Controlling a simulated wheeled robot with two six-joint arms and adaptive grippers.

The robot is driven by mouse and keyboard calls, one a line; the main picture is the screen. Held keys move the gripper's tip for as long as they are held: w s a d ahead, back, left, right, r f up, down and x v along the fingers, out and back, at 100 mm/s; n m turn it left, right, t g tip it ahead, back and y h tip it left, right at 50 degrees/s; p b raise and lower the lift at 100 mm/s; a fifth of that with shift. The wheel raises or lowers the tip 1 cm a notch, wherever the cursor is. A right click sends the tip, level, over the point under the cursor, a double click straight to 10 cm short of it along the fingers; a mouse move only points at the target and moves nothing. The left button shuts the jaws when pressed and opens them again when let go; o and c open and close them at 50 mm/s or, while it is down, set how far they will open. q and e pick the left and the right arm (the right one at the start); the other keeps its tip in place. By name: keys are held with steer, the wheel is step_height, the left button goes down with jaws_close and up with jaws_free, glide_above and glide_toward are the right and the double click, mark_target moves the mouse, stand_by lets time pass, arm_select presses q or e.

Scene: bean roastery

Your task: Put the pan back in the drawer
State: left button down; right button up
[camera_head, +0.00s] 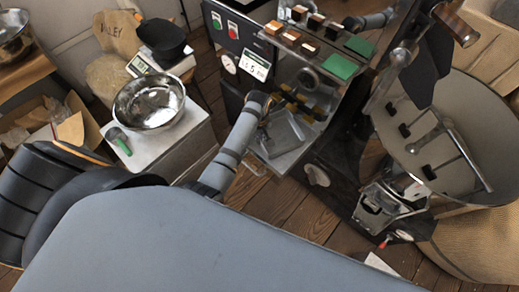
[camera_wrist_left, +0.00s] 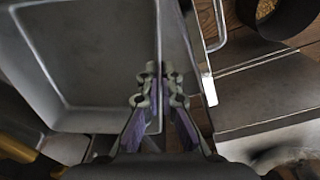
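The pan (camera_head: 288,132) is a grey, square-cornered metal tray at the front of the roasting machine in the head view. It fills the left of the left wrist view (camera_wrist_left: 95,55). My left gripper (camera_head: 266,108) reaches the pan's near left side. In the left wrist view its fingers (camera_wrist_left: 160,85) close on either side of the pan's thin wall. A grey metal surface (camera_head: 268,163) lies below the pan's near edge; I cannot tell whether it belongs to the drawer or whether the pan rests on it.
The dark roasting machine (camera_head: 230,75) stands behind, with buttons and wooden knobs above the pan. A round cooling bin (camera_head: 465,130) is at right. A steel bowl (camera_head: 150,102) and a green-marked tool (camera_head: 120,142) sit on a white stand at left. Wooden floor (camera_head: 290,205) shows in front.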

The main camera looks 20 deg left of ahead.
arm_select(q)
steer(key=shift+f+b, duration=0.35)
steer(key=shift+f, duration=1.65)
steer(key=shift+f+b, duration=0.7)
steer(key=shift+f, duration=1.5)
steer(key=shift+f, duration=0.1)
steer(key=c, duration=1.5)
jaws_free()
step_height(320, 180, up, 12)
steer(key=p, duration=0.3)
steer(key=shift+s+a, duration=0.1)
steer(key=shift+s, duration=0.05)
